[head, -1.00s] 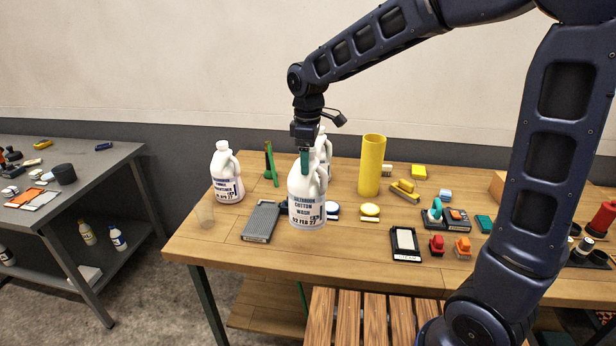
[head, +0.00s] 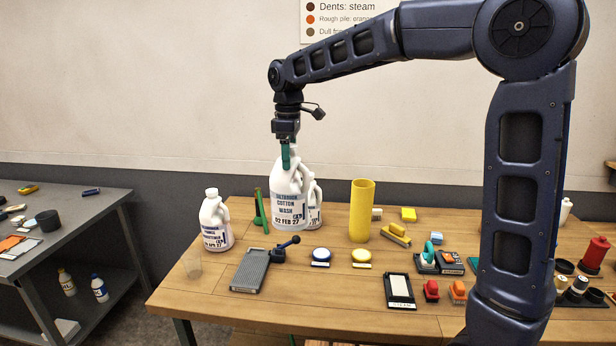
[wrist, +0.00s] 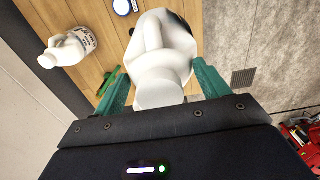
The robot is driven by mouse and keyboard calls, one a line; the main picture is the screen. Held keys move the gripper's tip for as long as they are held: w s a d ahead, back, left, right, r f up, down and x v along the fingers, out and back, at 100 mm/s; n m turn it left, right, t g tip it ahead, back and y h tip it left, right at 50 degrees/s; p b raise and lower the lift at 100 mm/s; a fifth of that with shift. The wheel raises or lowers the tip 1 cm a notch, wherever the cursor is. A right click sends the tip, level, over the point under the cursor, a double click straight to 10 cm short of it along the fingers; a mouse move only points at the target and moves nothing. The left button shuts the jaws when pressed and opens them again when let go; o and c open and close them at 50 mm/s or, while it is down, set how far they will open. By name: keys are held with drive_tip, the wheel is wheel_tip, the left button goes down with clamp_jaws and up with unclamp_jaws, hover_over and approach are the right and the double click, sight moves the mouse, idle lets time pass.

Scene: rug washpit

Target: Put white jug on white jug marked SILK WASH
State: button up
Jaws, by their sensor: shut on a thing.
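My gripper (head: 287,160) is shut on the neck of a white jug (head: 288,205), whose label reads COTTON WASH and 02 FEB 27 below a blurred top line. The held jug is upright, and its base appears to be above the table. In the wrist view its white top (wrist: 160,60) is between the green fingers. A second white jug (head: 315,203) stands behind it, partly hidden, its label unreadable; it also shows in the wrist view (wrist: 70,48). A third white jug (head: 215,222) stands at the left with a blurred label. I cannot read SILK WASH anywhere.
A grey bench (head: 100,205) is at the left.

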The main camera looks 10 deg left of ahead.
drive_tip(key=w+a+r, duration=0.2)
drive_tip(key=w+r, duration=0.1)
drive_tip(key=w, duration=0.6)
drive_tip(key=w+a+r, duration=0.2)
drive_tip(key=w+r, duration=0.2)
drive_tip(key=w, duration=0.5)
drive_tip(key=w+d+r, duration=0.1)
drive_tip(key=w+d, duration=0.2)
drive_tip(key=w, duration=0.6)
drive_tip(key=w+d+r, duration=0.1)
drive_tip(key=w+d, duration=0.1)
drive_tip(key=w, duration=0.7)
wheel_tip(320, 180, down, 8)
drive_tip(key=shift+s+r, duration=0.2)
drive_tip(key=shift+r, duration=0.05)
drive_tip(key=shift+f, duration=0.1)
drive_tip(key=o, duration=2.1)
drive_tip(key=shift+f, duration=0.1)
drive_tip(key=shift+c, duration=0.2)
wheel_tip(320, 180, up, 12)
